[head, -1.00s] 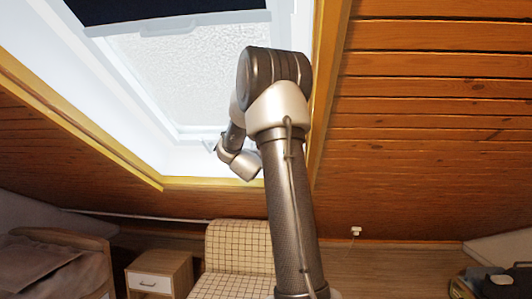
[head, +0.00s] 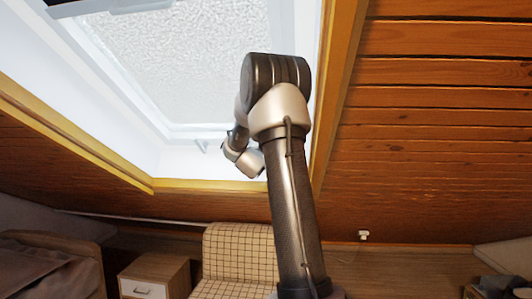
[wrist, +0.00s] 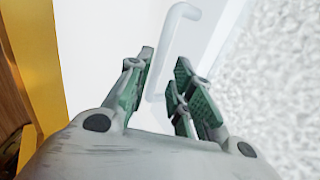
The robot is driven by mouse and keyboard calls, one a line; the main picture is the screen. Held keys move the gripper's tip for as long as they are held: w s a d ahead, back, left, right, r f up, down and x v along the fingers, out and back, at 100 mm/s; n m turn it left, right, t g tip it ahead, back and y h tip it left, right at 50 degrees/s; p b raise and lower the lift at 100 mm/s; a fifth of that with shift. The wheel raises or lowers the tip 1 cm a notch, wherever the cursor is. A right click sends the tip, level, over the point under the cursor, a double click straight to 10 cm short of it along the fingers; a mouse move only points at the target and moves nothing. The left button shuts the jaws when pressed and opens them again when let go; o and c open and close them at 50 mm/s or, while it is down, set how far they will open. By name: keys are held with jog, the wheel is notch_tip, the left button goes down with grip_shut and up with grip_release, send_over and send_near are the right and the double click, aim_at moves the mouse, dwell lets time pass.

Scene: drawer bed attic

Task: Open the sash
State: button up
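The sash (head: 212,85) is a white frame with bright frosted glass in the sloped roof window, and it looks shut or nearly so. In the wrist view its frosted pane (wrist: 285,85) fills the right side. A white bar handle (wrist: 182,18) runs down toward my fingers there. My gripper (wrist: 163,62) is open, with its green-padded fingers on either side of the handle's lower part. I cannot tell whether they touch it.
A yellow wooden trim (head: 75,128) borders the window recess. Wood-plank ceiling (head: 440,110) slopes down at the right. Below stand a checked chair (head: 238,245), a small nightstand (head: 155,275) and a bed (head: 50,265).

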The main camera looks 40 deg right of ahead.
jog(key=x, duration=0.6)
jog(key=shift+w+d, duration=0.1)
grip_shut()
